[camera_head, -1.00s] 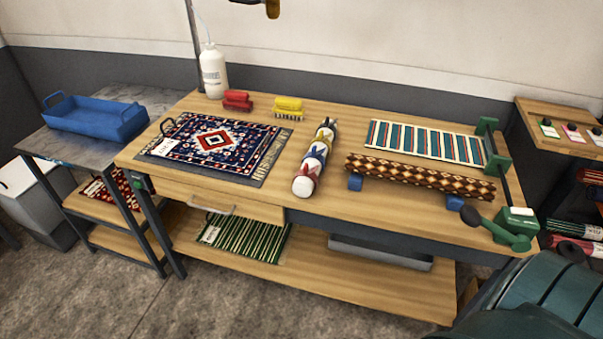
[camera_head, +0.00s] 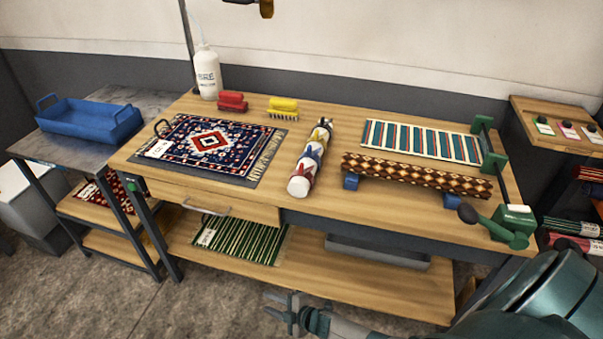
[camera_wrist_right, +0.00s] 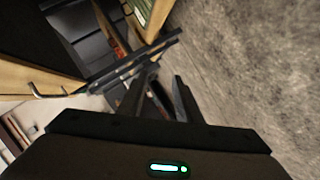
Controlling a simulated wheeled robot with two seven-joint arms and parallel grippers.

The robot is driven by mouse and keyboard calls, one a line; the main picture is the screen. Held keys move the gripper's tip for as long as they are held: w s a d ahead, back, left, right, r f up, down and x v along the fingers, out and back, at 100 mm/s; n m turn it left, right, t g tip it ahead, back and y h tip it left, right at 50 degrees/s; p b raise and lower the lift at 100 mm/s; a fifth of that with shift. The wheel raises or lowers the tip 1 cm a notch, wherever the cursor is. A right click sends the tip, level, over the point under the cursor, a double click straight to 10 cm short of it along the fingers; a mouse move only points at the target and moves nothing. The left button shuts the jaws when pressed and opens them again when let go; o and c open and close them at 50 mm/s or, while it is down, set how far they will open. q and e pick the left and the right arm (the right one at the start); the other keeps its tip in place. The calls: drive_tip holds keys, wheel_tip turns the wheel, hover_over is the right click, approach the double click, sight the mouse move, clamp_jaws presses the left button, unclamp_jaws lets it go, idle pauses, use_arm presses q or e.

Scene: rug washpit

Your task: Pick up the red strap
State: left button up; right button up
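A white roll (camera_head: 300,184) lies on the wooden workbench with blue, yellow and red bands along it. A red band (camera_head: 307,166), which looks like the red strap, is near its front end; its exact shape is too small to tell. My right gripper (camera_head: 274,306) is low in front of the bench, well short of the roll, with its fingers apart and empty. In the right wrist view its fingers (camera_wrist_right: 165,95) also show apart, with no strap in that view. My left gripper is not in view.
The bench's lower shelf (camera_head: 330,280) is behind my gripper.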

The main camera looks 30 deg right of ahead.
drive_tip(key=w+a+r+n+t+y, duration=0.1)
drive_tip(key=w+a+r+n+y, duration=0.3)
drive_tip(key=r, duration=0.4)
drive_tip(key=w+a+r+n+y, duration=0.1)
drive_tip(key=w+r+n, duration=0.3)
drive_tip(key=w+r, duration=0.3)
drive_tip(key=a+r+n+g+y+b, duration=0.1)
drive_tip(key=a+r+n+g+y, duration=0.3)
drive_tip(key=r+n, duration=0.65)
drive_tip(key=a+r+n+g+y+b, duration=0.15)
drive_tip(key=a+r+n+g, duration=0.4)
drive_tip(key=r+n, duration=0.55)
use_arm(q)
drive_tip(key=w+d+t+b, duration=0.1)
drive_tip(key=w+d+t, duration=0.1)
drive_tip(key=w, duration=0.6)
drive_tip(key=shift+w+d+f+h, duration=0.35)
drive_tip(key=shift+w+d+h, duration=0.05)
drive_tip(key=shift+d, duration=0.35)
use_arm(e)
drive_tip(key=s+d+r+n+h, duration=0.2)
drive_tip(key=d+r+n+h, duration=0.6)
drive_tip(key=d, duration=0.6)
drive_tip(key=s+d+r+n+h, duration=0.2)
drive_tip(key=d+r+n+h, duration=0.7)
drive_tip(key=d+r+h, duration=0.2)
drive_tip(key=d+r, duration=0.2)
drive_tip(key=d, duration=0.2)
drive_tip(key=shift+r, duration=0.2)
